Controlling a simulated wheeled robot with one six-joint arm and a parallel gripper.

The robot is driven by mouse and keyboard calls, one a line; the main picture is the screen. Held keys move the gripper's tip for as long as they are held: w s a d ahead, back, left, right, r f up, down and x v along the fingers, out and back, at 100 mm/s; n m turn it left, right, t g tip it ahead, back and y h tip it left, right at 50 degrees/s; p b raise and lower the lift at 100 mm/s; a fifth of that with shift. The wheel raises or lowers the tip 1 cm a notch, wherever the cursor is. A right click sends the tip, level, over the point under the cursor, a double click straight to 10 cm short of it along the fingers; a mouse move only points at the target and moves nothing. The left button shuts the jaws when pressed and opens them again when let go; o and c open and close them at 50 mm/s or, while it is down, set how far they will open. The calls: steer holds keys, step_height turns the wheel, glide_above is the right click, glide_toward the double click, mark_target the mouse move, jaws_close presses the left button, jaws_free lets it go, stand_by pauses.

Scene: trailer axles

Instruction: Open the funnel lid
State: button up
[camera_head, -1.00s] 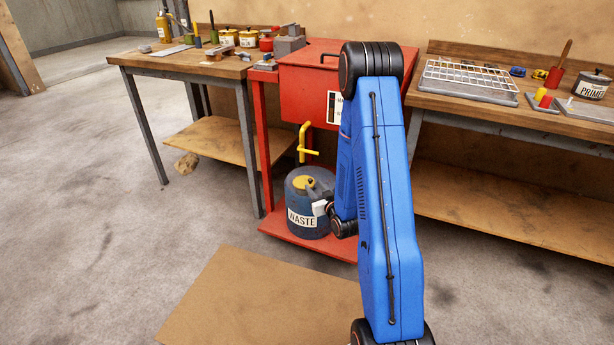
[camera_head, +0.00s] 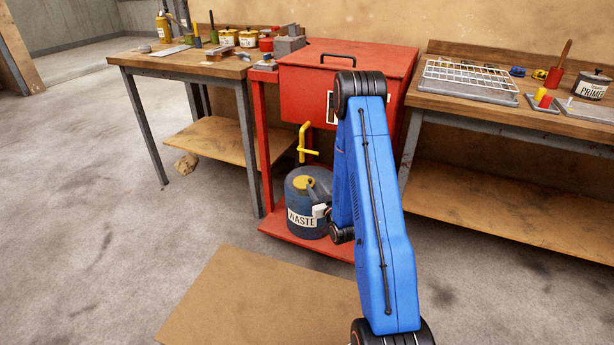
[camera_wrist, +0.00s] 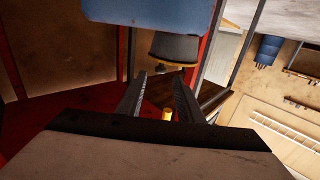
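The blue waste can (camera_head: 302,217) with a "WASTE" label stands upright on the low red shelf under the red cabinet. The yellow funnel lid (camera_head: 303,182) is on its top and looks closed. My gripper (camera_head: 312,184) is at the lid's right side, reaching in from the right. I cannot tell whether it touches the lid. In the wrist view my gripper (camera_wrist: 161,76) has its two dark fingers apart. A small yellow piece (camera_wrist: 167,115) shows between their bases; whether it belongs to the lid is unclear.
A yellow drain pipe (camera_head: 304,143) hangs from the red cabinet (camera_head: 300,95) just above the can. The red shelf (camera_head: 282,234) has a post at its left. Workbenches stand left (camera_head: 205,67) and right (camera_head: 450,110). A brown mat (camera_head: 255,305) lies on open floor in front.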

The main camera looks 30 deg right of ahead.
mark_target(307, 179)
steer(key=w, duration=0.3)
steer(key=w+d, duration=0.1)
steer(key=w, duration=0.6)
steer(key=shift+w+d, duration=0.15)
steer(key=shift+w, duration=0.1)
jaws_close()
